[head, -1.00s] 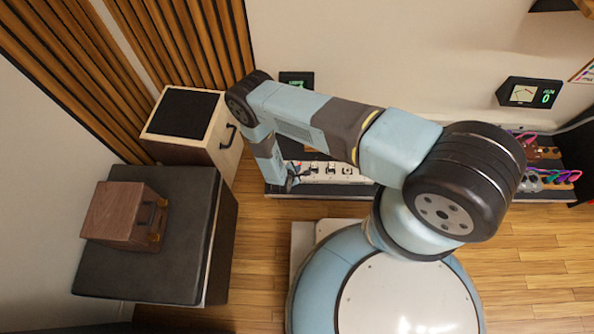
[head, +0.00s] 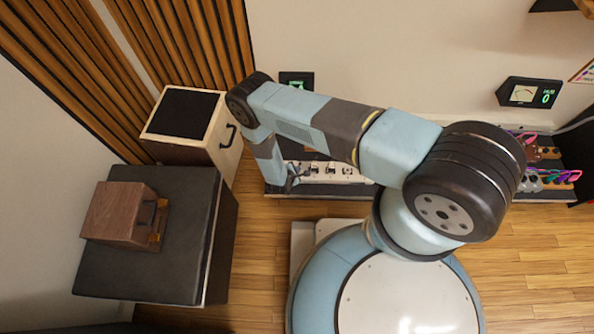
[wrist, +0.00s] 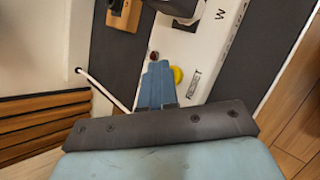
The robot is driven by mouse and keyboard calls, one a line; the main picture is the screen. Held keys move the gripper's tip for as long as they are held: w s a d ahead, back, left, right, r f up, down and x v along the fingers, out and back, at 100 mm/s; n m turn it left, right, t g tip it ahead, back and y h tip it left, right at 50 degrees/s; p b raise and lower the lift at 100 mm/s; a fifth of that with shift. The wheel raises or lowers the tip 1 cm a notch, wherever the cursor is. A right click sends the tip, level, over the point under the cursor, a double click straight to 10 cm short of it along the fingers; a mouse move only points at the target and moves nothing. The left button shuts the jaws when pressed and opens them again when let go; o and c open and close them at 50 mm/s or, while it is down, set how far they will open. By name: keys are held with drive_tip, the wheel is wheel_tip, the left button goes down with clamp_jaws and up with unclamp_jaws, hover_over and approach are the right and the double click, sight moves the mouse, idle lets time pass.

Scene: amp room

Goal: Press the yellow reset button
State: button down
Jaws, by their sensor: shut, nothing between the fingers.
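The yellow reset button (wrist: 177,76) shows in the wrist view as a small round cap, just right of my fingertips. A "RESET" label (wrist: 195,83) is printed beside it on the white panel (wrist: 200,45). My gripper (wrist: 158,68) is shut and empty, pointing at the panel by the button. One finger edge sits against the button's left side in the picture; I cannot tell whether they touch. In the head view my gripper (head: 291,184) is at the left end of the white panel (head: 340,172). The button cannot be made out there.
A small dark red round part (wrist: 153,56) lies beyond my fingertips. A white cable (wrist: 105,88) runs left of them. Left in the head view are a pale wooden cabinet (head: 205,142) and a dark box (head: 140,275) bearing a brown wooden case (head: 120,212). Wood floor is open in front.

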drive_tip(key=shift+r, duration=0.75)
drive_tip(key=shift+r, duration=2.5)
